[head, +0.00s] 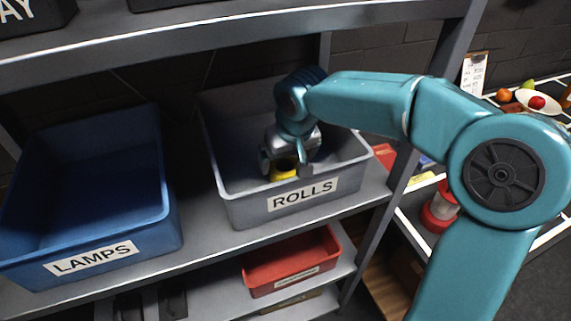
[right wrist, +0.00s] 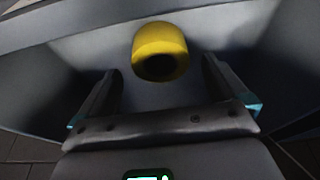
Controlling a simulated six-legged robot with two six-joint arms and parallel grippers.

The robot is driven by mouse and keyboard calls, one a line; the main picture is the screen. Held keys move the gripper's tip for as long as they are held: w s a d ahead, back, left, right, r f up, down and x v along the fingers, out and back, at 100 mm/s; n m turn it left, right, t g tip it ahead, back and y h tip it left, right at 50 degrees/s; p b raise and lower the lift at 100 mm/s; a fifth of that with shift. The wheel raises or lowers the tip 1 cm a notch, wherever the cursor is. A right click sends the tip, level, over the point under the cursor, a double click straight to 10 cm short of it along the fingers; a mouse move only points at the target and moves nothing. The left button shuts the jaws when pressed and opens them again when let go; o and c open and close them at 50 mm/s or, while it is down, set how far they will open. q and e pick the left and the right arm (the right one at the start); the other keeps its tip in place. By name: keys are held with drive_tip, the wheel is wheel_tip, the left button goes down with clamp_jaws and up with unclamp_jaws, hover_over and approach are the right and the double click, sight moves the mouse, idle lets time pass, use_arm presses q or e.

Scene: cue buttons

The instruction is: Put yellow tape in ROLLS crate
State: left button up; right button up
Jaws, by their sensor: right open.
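The yellow tape (head: 284,169) shows inside the grey ROLLS crate (head: 244,213), near its front wall and partly hidden by my right gripper. My right gripper (head: 287,172) reaches down into the crate with its fingers around or just above the tape. In the right wrist view the yellow tape (right wrist: 160,51) lies beyond the fingertips, with a dark hole facing me. The fingers of my right gripper (right wrist: 160,75) are spread, with a gap between each and the tape. I cannot tell whether the tape rests on the crate floor. My left gripper is not in view.
A blue LAMPS crate (head: 172,232) stands left of the ROLLS crate on the same grey shelf (head: 203,251). A red bin (head: 334,261) sits on the shelf below. A shelf post (head: 375,225) stands to the right. A bowl (head: 538,112) with fruit is at the far right.

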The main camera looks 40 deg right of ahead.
sight(289, 174)
drive_tip(key=v, duration=0.3)
drive_tip(key=shift+r, duration=0.35)
drive_tip(key=shift+s, duration=0.1)
drive_tip(key=shift+s+a, duration=0.1)
drive_tip(key=shift+a, duration=0.05)
